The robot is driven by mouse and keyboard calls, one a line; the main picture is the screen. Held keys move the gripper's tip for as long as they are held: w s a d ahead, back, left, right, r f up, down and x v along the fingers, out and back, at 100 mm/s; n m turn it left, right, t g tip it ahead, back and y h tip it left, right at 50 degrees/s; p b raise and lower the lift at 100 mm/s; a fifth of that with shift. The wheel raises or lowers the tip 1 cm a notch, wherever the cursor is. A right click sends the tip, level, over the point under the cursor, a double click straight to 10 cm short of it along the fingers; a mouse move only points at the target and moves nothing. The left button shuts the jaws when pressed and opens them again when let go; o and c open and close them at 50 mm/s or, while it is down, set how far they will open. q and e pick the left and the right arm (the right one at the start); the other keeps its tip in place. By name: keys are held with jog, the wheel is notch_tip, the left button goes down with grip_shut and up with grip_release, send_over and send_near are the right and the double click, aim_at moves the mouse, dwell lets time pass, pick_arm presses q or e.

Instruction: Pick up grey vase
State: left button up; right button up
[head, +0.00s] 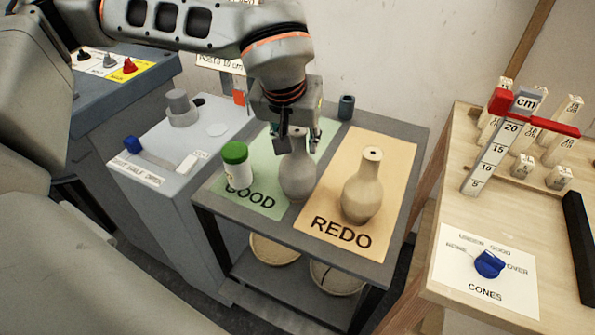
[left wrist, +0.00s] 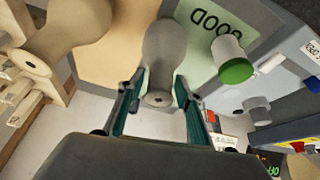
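The grey vase (head: 298,180) stands upright on the green GOOD mat (head: 262,203), at its right side; it also shows in the left wrist view (left wrist: 165,50). My left gripper (head: 300,140) is above it, pointing down. In the left wrist view, the fingers (left wrist: 160,85) are open, one on each side of the vase's narrow neck, with a small gap appearing on both sides. The gripper hides part of the neck in the head view. My right gripper is not in view.
A beige vase (head: 363,188) stands close by on the orange REDO mat (head: 343,238). A white bottle with a green cap (head: 236,165) stands left of the grey vase. A dark cup (head: 346,107) is behind. A wooden table (head: 440,195) with height blocks is at right.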

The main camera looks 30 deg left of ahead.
pick_arm(q)
grip_shut()
jog(key=shift+r, duration=0.15)
